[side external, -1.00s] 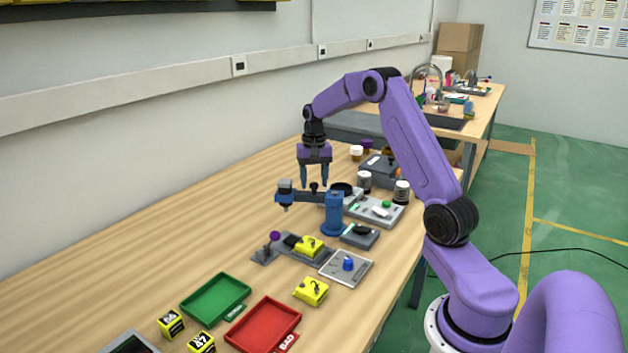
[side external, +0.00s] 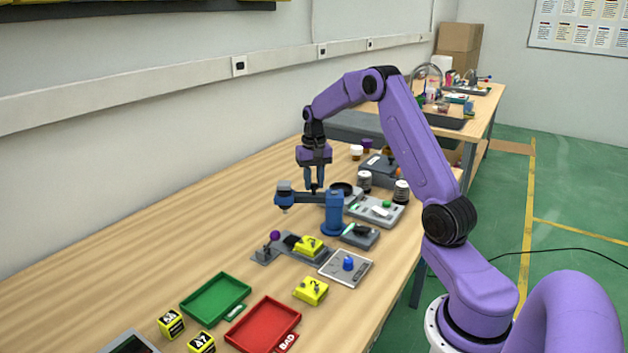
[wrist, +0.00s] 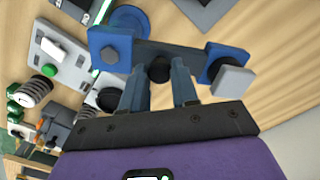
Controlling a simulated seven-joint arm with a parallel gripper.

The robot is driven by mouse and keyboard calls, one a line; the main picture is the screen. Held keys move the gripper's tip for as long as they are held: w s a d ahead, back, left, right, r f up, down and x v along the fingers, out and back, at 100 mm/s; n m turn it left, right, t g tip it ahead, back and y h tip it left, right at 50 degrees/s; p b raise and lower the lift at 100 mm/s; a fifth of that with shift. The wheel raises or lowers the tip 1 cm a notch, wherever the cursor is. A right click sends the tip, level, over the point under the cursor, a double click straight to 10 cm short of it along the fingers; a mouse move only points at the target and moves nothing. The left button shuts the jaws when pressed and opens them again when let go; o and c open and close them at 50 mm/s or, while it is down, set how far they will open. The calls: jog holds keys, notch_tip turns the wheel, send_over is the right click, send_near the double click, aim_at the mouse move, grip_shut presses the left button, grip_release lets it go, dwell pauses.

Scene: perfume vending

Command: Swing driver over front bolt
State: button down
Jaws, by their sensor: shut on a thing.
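The blue swing-arm driver (side external: 332,215) stands on a post at the bench's middle. A grey fixture (side external: 268,252) with a purple-topped clamp (side external: 275,236) and a yellow part (side external: 308,246) lies in front. The front bolt cannot be made out.
A second yellow part (side external: 311,290), a plate with a blue knob (side external: 346,266), a green tray (side external: 216,297) and a red tray (side external: 263,325) lie nearer the camera. Jars (side external: 364,182) and grey boxes stand behind the post. The bench left of the driver is clear.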

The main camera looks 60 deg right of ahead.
jog(key=shift+s+a+n, duration=0.4)
jog(key=shift+a+n, duration=0.15)
jog(key=shift+n, duration=0.65)
jog(key=shift+s+a+n, duration=0.3)
jog(key=shift+s+n, duration=0.6)
jog(key=shift+n, duration=0.95)
jog(key=shift+s+a+n, duration=0.35)
jog(key=shift+s+n, duration=0.5)
jog(key=shift+n, duration=0.95)
jog(key=shift+s+a+n, duration=0.3)
jog(key=shift+s+n, duration=0.6)
jog(key=shift+n, duration=0.95)
jog(key=c, duration=0.9)
grip_release()
jog(key=shift+o, duration=0.2)
jog(key=shift+r, duration=0.1)
notch_tip(320, 180, up, 17)
jog(key=shift+r, duration=0.15)
